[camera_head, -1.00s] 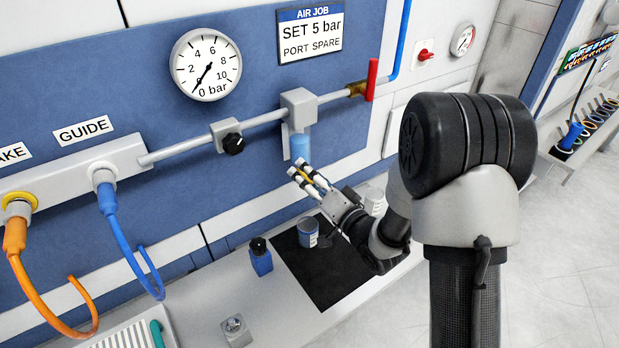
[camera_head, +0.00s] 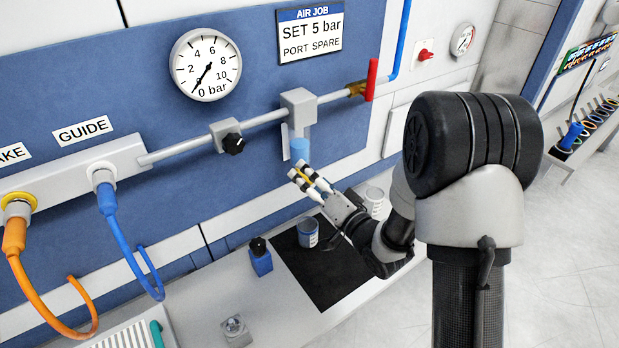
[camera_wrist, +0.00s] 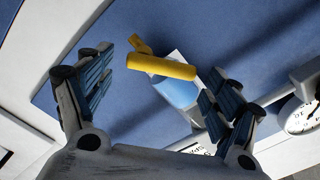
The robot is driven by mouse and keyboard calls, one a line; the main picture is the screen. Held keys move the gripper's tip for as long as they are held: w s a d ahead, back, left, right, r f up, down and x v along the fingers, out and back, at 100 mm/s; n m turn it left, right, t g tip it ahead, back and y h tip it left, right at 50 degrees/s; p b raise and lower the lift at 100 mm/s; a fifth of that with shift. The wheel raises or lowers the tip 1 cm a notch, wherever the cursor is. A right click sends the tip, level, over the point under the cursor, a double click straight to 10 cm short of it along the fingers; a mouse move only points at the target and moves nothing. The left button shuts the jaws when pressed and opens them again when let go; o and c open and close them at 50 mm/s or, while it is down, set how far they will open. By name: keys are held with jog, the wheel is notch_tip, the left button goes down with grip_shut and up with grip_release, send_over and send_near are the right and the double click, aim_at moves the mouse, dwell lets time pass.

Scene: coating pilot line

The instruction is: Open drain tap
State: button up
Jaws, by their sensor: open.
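The drain tap is a yellow lever (camera_wrist: 160,66) with a short yellow stub at its left end. My gripper (camera_head: 302,171) is open, with one finger on each side of the lever and gaps visible to both. In the head view the fingers point up at the underside of the blue bowl (camera_head: 300,148), which hangs from the grey filter block (camera_head: 299,105). There the lever is mostly hidden by the fingers. I cannot tell how far the tap is turned.
A cup (camera_head: 308,233) stands on the black mat (camera_head: 325,275) below my gripper. The red-handled valve (camera_head: 372,80) is up right. The gauge (camera_head: 206,66) reads near zero.

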jog(key=v, duration=1.1)
jog(key=shift+w, duration=0.1)
jog(key=shift+c, duration=0.5)
